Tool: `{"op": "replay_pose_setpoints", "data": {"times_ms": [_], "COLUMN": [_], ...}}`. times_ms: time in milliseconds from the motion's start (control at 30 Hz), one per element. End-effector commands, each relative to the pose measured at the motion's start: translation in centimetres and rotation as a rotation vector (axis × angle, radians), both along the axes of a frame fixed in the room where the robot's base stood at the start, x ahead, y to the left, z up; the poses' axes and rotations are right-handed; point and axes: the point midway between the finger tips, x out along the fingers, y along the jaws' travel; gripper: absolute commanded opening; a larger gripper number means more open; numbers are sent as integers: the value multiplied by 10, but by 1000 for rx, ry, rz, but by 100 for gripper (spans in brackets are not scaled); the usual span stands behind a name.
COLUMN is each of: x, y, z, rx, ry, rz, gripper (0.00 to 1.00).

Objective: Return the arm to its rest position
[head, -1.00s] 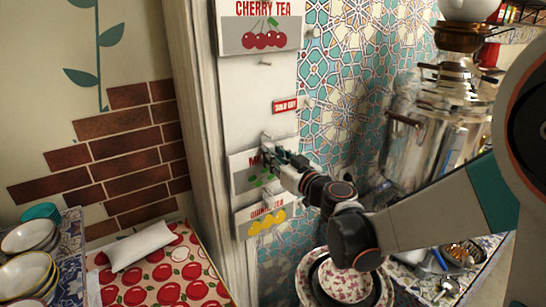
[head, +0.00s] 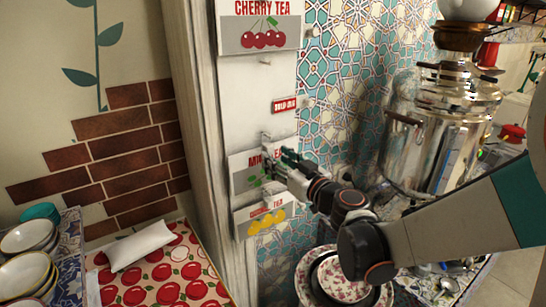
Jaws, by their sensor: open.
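My gripper (head: 277,158) is open and empty in the head view. It is in front of the white board on the wall, by the mint tea sign (head: 246,172), and covers part of that sign. I cannot tell whether the fingertips touch it. My arm (head: 440,228) stretches in from the right edge, at about the height of the lower signs.
A cherry tea sign (head: 260,34), a small red sign (head: 284,105) and a yellow-fruit sign (head: 260,221) hang on the board. A metal samovar (head: 420,150) stands right, behind my arm. Bowls (head: 30,237) are stacked left.

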Motion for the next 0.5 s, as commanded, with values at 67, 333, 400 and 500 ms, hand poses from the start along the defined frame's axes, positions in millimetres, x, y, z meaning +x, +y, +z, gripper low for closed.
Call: {"op": "replay_pose_setpoints", "data": {"times_ms": [67,333,400,500], "x": [-15,-56,-64,-70], "y": [-11,-39,-43,-48], "z": [0,0,0,0], "rx": [0,0,0,0], "ry": [0,0,0,0], "rz": [-3,-3,-1,-1], "gripper": [43,43,43,43]}}
